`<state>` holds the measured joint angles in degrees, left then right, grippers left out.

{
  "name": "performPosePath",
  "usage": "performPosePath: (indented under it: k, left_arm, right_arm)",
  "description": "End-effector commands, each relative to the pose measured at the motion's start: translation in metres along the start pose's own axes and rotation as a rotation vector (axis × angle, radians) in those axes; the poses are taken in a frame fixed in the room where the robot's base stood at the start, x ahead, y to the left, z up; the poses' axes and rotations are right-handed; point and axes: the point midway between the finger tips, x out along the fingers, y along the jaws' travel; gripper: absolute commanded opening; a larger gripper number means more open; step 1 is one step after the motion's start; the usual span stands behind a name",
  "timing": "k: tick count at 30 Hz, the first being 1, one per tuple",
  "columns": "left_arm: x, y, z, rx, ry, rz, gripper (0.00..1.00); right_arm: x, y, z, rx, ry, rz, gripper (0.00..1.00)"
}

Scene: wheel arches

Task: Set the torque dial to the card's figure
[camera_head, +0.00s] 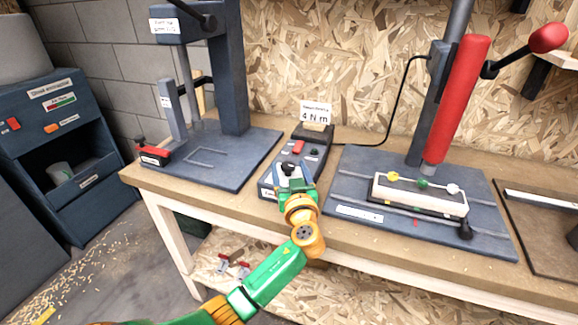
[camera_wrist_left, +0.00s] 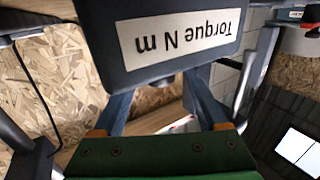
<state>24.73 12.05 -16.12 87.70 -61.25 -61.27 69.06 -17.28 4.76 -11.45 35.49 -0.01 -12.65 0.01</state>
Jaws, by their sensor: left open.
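The card (camera_head: 316,112) stands upright at the back of the dark control box (camera_head: 314,150) on the bench and reads 4 N m. A black knob (camera_head: 287,168), likely the torque dial, shows at the front of the box, partly covered by my left gripper (camera_head: 288,180). The figure it points to cannot be read. In the left wrist view a label (camera_wrist_left: 187,33) reading "Torque N m" appears upside down on the box. My left gripper's fingers (camera_wrist_left: 158,100) are apart below it, with no dial clearly visible between them. My right gripper is not in view.
A red button (camera_head: 298,147) sits on the box. A dark press stand (camera_head: 232,150) is to the left. A red-handled press (camera_head: 458,100) with a white block (camera_head: 420,195) is to the right, and a black cable (camera_head: 398,98) runs between it and the box.

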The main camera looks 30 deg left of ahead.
Motion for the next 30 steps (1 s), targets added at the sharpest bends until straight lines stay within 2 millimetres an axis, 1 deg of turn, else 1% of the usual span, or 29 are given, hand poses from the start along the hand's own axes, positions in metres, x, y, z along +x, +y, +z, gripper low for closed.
performPosePath:
  k: [6, 7, 8, 9, 11, 12, 15, 23, 30]
  left_arm:
    - [0.0017, 0.0, 0.0005, 0.0, 0.0, 0.0, 0.76]
    - [0.0016, 0.0, 0.0006, 0.0, 0.0, 0.0, 0.7]
    - [0.0016, 0.0, 0.0006, 0.0, 0.0, 0.001, 0.62]
    - [0.0015, 0.0, 0.0006, 0.0, 0.0, 0.001, 0.51]
    - [0.0015, 0.0001, 0.0006, 0.0, 0.0, 0.001, 0.35]
    - [0.0014, 0.0001, 0.0005, 0.0, 0.0, 0.001, 0.24]
    - [0.0014, 0.0001, 0.0006, 0.0, 0.0, 0.001, 0.0]
    - [0.0014, -0.0006, 0.0005, 0.0, 0.0, 0.024, 0.0]
    - [0.0014, -0.0036, -0.0003, 0.001, 0.001, 0.15, 0.0]
  right_arm:
    - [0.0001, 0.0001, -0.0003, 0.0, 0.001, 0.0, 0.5]
    - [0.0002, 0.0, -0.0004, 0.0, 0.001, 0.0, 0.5]
    - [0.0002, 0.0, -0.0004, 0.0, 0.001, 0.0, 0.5]
    - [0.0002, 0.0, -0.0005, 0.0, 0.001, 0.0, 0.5]
    - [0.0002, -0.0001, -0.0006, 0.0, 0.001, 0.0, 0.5]
    - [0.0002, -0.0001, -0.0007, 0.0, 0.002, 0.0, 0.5]
    - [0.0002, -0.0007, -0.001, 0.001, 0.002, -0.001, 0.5]
    - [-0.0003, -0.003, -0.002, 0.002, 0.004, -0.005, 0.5]
    - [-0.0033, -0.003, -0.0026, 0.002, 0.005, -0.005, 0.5]
